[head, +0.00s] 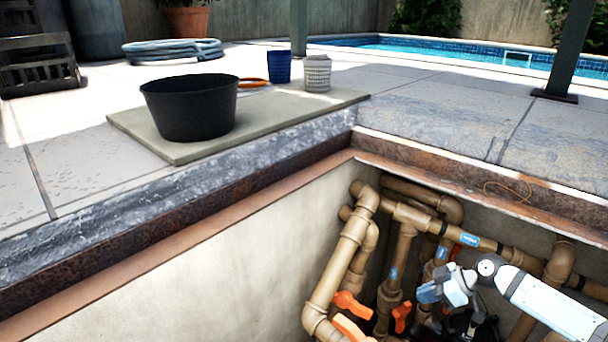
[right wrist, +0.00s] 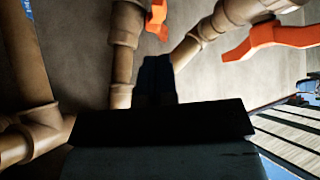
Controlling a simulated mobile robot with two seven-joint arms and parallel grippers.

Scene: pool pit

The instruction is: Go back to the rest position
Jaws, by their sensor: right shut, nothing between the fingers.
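My right gripper (right wrist: 157,76) shows dark in the right wrist view, its fingers together with nothing between them. In the head view my right arm comes in from the lower right and its wrist is down in the pit, in front of the brown pipes (head: 350,250). The fingers are hard to make out there against the dark. Orange valve handles (head: 351,306) sit on the pipes to the left of the wrist; one handle also shows in the right wrist view (right wrist: 270,38), to the right of the fingers. My left gripper is not in view.
Pipes stand close around my right wrist, below the rusty pit edge (head: 450,178). On the paving, a black tub (head: 190,108) stands on a slab (head: 165,150), with a blue cup (head: 279,67) and a white cup (head: 317,73) behind. A green post (head: 570,50) rises at right.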

